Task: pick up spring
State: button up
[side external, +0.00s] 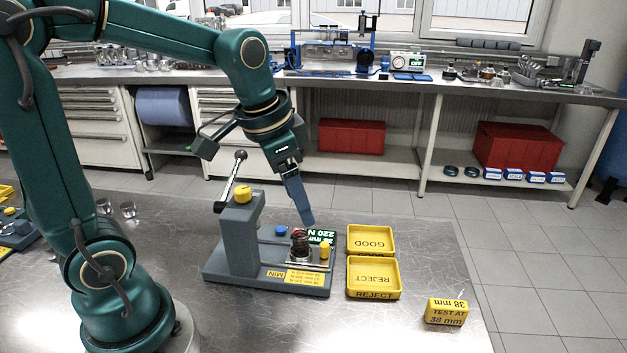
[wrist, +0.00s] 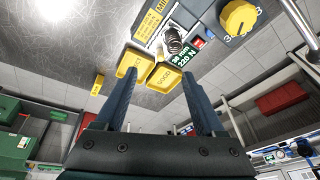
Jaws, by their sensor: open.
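A dark coil spring (side external: 299,243) stands upright on the grey spring tester (side external: 236,262). It also shows near the top of the wrist view (wrist: 174,42), clear of both fingers. My gripper (side external: 308,222) is above and slightly to the right of the spring in the side view, apart from it. In the wrist view my gripper (wrist: 160,80) has its two fingers spread wide with nothing between them. The spring's lower end is partly hidden by the tester's parts. The tester's display (side external: 321,237) reads 38 mm and 220 N.
A yellow TEST AT 38 mm block (side external: 446,312) stands near the table's right edge. The front table is largely clear.

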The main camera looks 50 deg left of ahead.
jog(key=g, duration=0.2)
send_over(301, 233)
jog(key=s, duration=0.1)
jog(key=shift+n, duration=0.4)
jog(key=f, duration=0.3)
jog(key=d+f, duration=0.1)
jog(key=f, duration=0.1)
jog(key=shift+s+f, duration=0.1)
jog(key=shift+a+f, duration=0.1)
jog(key=shift+f, duration=0.2)
jog(key=shift+w+f, duration=0.15)
jog(key=shift+f, duration=1.05)
jog(key=shift+w+f, duration=0.1)
jog(key=shift+f, duration=1.1)
jog(key=shift+c, duration=0.3)
grip_shut()
jog(key=shift+r, duration=0.1)
